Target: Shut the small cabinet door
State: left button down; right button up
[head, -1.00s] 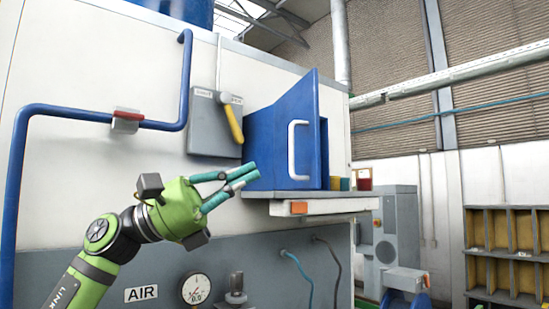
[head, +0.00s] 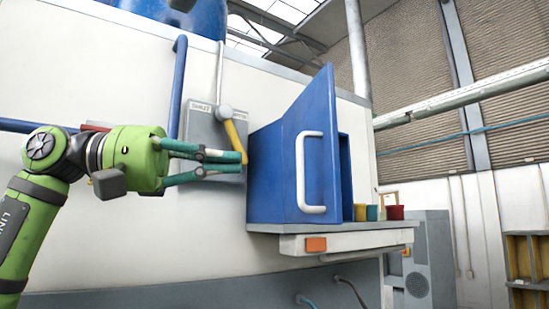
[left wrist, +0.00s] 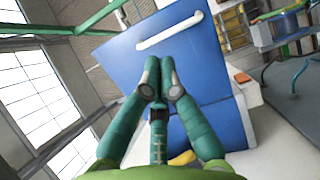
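The small blue cabinet (head: 265,175) sits on a shelf on the white machine wall. Its blue door (head: 318,115) with a white handle (head: 310,172) appears to stand ajar, angled from the body. The door also fills the middle of the left wrist view (left wrist: 195,80), its handle (left wrist: 170,33) beyond the fingertips. My right gripper is out of view.
A grey switch box (head: 205,125) with a yellow lever (head: 235,140) is on the wall behind my left fingers. The shelf (head: 345,240) carries yellow, teal and red cups (head: 395,213) right of the door. Open space lies in front of the wall.

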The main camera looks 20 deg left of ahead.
pick_arm(q)
jog(key=p+x, duration=0.1)
jog(key=x, duration=0.5)
jog(key=shift+w+d, duration=0.3)
jog(key=shift+w, duration=0.05)
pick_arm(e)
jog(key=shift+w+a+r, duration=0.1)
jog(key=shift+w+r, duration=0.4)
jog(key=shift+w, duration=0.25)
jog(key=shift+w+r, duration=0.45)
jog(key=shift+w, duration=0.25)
